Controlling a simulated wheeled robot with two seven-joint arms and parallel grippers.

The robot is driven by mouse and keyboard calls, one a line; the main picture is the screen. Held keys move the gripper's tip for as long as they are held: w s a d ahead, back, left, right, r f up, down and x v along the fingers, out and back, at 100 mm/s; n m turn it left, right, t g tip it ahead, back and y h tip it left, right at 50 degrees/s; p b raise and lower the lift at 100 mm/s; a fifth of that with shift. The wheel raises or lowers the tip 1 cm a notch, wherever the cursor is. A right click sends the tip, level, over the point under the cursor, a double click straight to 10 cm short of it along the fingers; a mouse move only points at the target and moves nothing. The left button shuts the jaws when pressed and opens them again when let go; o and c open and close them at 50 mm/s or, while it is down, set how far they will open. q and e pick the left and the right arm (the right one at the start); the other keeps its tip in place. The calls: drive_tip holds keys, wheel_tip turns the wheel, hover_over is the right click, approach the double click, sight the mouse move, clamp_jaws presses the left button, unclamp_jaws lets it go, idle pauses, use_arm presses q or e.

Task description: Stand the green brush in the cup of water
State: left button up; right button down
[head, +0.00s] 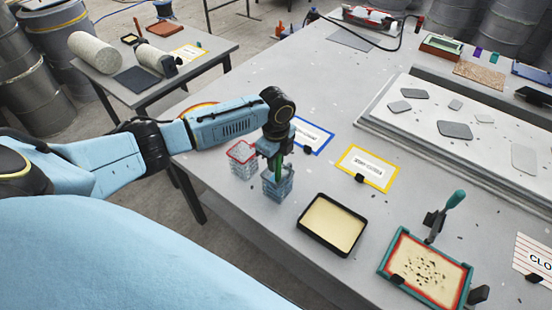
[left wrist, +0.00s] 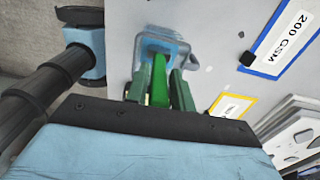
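My left gripper (head: 276,146) points down over a clear cup of bluish water (head: 277,187) near the table's left edge. The green brush (head: 278,166) is upright below the gripper, its lower part reaching into the cup's opening. In the left wrist view the green brush (left wrist: 159,82) lies between the two dark green fingers, which look close against it, and the cup (left wrist: 178,46) is right beyond. The brush's lower tip is hard to make out. My right gripper is out of view.
A red-rimmed clear cup (head: 242,158) stands close on the left. A black tray of cream material (head: 333,224) is to the right, then a red-and-green framed mould (head: 425,270) with a teal-handled tool (head: 446,212). Blue and yellow label cards (head: 366,168) lie behind.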

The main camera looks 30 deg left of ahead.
use_arm(q)
drive_tip(key=shift+o, duration=1.4)
drive_tip(key=shift+r, duration=0.1)
wheel_tip(320, 180, up, 12)
